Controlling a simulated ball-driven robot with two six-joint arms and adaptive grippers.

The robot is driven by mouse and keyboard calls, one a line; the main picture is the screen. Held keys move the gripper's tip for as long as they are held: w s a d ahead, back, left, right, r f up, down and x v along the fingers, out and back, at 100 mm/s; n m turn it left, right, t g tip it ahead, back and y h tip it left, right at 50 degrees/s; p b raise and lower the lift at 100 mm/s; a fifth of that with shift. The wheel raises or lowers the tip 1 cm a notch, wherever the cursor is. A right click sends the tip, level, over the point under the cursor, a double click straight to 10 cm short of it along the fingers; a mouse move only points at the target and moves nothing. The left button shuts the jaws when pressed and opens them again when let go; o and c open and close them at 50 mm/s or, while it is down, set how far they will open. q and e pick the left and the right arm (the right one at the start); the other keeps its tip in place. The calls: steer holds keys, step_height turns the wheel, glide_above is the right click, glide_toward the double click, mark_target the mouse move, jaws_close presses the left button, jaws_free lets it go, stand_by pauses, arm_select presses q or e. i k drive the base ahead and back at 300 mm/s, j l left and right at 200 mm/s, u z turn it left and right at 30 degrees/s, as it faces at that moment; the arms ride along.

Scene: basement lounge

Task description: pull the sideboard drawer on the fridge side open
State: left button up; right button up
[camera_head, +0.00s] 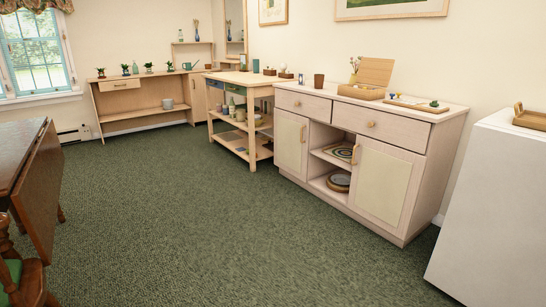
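The pale wood sideboard (291,142) stands against the wall at the right of the head view. It has two drawers side by side under its top. The right drawer (398,133), nearer the white fridge-like cabinet (495,215), looks shut and flush, with a small round wooden knob (370,125) at its middle. The left drawer (290,103) also looks shut, with its own knob (300,105). Neither of my grippers shows in this view.
Below the right drawer is a shut door (385,185); open shelves hold round boards (338,181). An open wooden box (362,92) stands on top. Green carpet (230,235) is clear before the sideboard. A dark table (30,180) and chair (30,280) stand left.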

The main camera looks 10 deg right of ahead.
mark_target(411, 134)
steer(key=i, duration=1.2)
steer(key=i+j+z, duration=0.1)
steer(key=i, duration=1.1)
